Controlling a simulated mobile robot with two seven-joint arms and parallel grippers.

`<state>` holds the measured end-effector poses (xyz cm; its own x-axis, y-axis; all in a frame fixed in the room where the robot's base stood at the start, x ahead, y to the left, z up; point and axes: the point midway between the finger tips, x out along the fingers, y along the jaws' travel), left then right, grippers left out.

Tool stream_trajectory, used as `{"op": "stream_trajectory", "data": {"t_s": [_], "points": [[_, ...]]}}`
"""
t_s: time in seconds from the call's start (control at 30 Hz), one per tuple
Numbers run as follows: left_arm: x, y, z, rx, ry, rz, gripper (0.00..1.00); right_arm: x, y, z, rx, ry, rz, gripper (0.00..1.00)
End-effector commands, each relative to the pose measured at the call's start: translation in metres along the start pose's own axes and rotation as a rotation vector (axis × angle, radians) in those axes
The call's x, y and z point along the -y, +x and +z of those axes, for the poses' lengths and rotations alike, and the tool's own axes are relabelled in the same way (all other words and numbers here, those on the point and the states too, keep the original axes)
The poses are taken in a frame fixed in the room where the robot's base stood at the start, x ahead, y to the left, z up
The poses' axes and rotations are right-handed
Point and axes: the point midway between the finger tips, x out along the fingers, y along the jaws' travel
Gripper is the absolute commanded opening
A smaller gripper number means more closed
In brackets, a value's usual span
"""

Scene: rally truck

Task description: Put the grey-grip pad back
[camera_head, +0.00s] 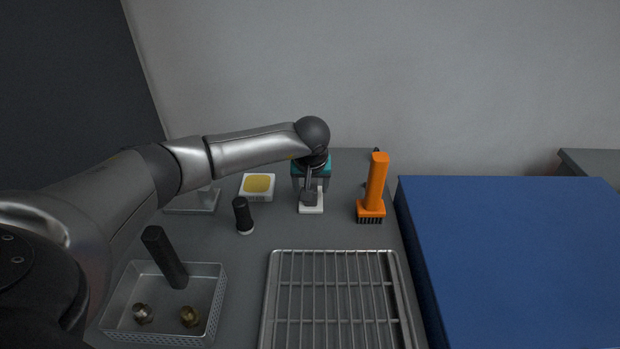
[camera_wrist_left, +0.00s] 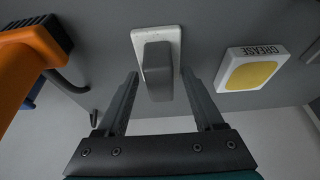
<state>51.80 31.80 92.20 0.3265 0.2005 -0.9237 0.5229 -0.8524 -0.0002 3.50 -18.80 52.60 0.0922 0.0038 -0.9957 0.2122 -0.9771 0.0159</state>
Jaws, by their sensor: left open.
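The grey-grip pad is a white block with a dark grey grip on top. It lies on the grey worktop (camera_head: 275,225) in the head view, its white edge (camera_head: 312,210) showing below my left gripper (camera_head: 310,190). In the left wrist view the pad (camera_wrist_left: 170,42) is at top centre, its grey grip pointing toward me. My left gripper (camera_wrist_left: 161,74) is open there, with a finger on each side of the grip and a visible gap on both sides. Whether the fingers reach fully around it I cannot tell. My right gripper is not in view.
An orange brush (camera_head: 375,185) stands close right of the pad, a yellow-topped grease box (camera_head: 258,186) to the left. A black-handled tool (camera_head: 243,215), a perforated tray (camera_head: 212,290) and a wire rack (camera_head: 335,285) are nearer. A big blue box (camera_head: 510,260) fills the right.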

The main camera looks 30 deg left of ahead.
Motion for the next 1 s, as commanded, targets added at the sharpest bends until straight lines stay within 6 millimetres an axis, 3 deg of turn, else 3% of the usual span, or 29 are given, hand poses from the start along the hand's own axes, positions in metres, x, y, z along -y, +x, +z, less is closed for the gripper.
{"op": "stream_trajectory", "data": {"t_s": [0.17, 0.43, 0.8, 1.0], "points": [[0.0, -0.013, -0.001, -0.002, 0.0, 0.001, 0.69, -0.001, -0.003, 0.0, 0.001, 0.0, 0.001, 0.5], [0.008, -0.054, 0.003, -0.002, 0.001, 0.0, 0.69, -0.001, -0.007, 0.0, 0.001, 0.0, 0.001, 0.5], [0.008, -0.13, 0.003, -0.003, 0.002, 0.002, 0.69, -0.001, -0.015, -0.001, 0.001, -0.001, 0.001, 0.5], [0.008, -0.149, 0.004, -0.001, 0.0, 0.0, 0.69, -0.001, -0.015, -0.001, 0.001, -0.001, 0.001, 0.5]]}}
